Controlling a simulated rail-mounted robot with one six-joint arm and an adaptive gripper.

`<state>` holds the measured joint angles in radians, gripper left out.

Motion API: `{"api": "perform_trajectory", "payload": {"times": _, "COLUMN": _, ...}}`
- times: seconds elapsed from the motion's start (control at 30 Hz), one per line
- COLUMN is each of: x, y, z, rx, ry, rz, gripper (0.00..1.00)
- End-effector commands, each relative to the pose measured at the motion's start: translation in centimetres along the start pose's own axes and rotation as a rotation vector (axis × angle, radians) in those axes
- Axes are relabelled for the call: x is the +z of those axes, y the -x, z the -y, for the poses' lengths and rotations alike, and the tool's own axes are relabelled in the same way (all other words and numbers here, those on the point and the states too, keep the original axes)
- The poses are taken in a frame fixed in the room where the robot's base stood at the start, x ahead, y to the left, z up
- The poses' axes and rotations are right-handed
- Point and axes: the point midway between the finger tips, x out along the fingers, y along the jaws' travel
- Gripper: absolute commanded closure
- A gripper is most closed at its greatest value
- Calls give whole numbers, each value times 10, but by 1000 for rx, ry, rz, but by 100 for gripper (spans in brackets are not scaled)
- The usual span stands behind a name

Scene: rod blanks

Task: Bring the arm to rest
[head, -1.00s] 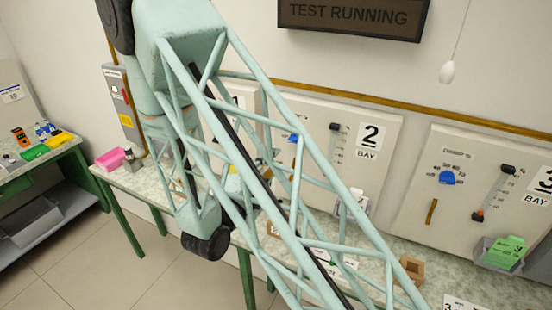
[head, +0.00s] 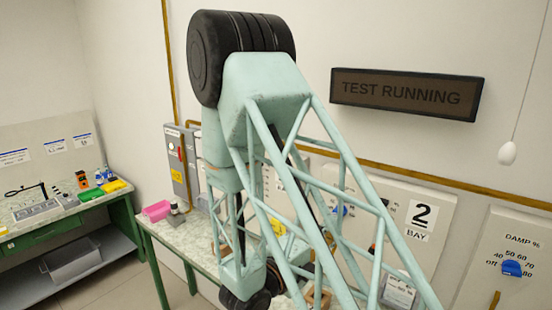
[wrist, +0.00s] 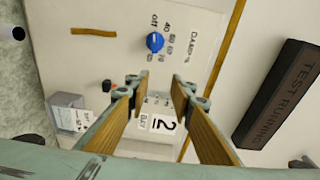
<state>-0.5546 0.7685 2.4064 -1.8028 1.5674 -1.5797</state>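My arm (head: 345,205), a pale green lattice with dark round joints, fills the middle of the head view. It slants from the upper joint down to the lower right and out of the frame. A lower link hangs over the bench. My gripper (wrist: 158,88) shows in the wrist view. Its two wood-coloured fingers stand apart with nothing between them. Beyond the gap is the bay 2 panel (wrist: 118,20) with a blue knob (wrist: 155,42). The gripper cannot be made out in the head view.
A wall bench (head: 178,240) holds a pink bin (head: 157,210). A green side table (head: 120,218) with small items stands at left. A "TEST RUNNING" sign (head: 408,94) hangs on the wall, also in the wrist view (wrist: 283,95). A pull cord (head: 507,153) hangs at right.

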Motion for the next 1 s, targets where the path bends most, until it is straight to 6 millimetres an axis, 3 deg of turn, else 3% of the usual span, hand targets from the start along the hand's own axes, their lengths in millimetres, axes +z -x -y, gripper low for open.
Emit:
{"api": "perform_trajectory", "payload": {"times": 0.47, "x": -102, "y": -18, "z": 35, "rx": 32, "ry": -341, "rz": -269, "gripper": 78}}
{"api": "perform_trajectory", "payload": {"times": 1.0, "x": -211, "y": -5, "z": 49, "rx": 35, "ry": -743, "rz": -571, "gripper": 78}}
